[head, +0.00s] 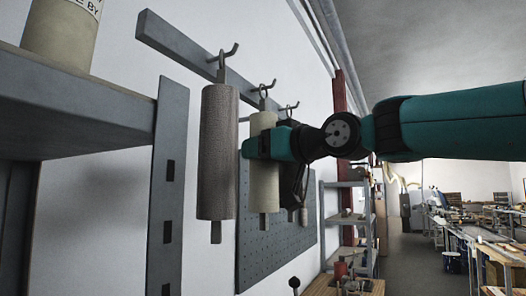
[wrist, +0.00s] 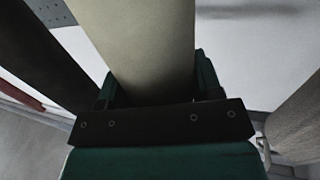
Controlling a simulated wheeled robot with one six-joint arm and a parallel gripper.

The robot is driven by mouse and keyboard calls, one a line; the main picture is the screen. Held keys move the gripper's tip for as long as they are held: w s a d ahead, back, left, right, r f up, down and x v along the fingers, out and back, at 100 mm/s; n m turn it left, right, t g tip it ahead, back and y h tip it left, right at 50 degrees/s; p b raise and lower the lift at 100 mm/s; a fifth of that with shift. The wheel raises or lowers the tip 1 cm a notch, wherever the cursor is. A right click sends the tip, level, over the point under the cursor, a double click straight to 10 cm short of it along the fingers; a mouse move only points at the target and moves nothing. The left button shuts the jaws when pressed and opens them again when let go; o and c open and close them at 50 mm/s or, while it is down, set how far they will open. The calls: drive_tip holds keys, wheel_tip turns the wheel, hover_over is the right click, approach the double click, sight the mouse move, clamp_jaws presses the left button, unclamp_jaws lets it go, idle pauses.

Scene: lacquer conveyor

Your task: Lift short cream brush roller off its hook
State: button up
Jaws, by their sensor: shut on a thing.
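The cream roller (head: 264,182) hangs upright at the middle hook (head: 270,86) of a wall rail. Its top ring shows at that hook; I cannot tell if it still bears on it. My gripper (head: 258,148) reaches in from the right and is shut around the upper part of the roller's body. In the wrist view the cream roller (wrist: 140,40) stands between the two green fingers (wrist: 155,85).
A longer grey-brown roller (head: 218,150) hangs close on the left, also in the wrist view (wrist: 295,120). A dark shape (wrist: 40,60) is close on the other side. A grey shelf (head: 75,105) juts out at left; a pegboard (head: 275,250) is behind.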

drive_tip(key=shift+r, duration=0.2)
drive_tip(key=shift+c, duration=0.3)
drive_tip(key=shift+r+p, duration=0.6)
drive_tip(key=shift+r, duration=0.05)
drive_tip(key=s+d+b, duration=0.3)
drive_tip(key=s+d, duration=0.1)
drive_tip(key=d, duration=0.2)
drive_tip(key=shift+s+d+r, duration=0.15)
drive_tip(key=shift+s+d, duration=0.1)
drive_tip(key=shift+d, duration=0.1)
idle(0.6)
idle(0.4)
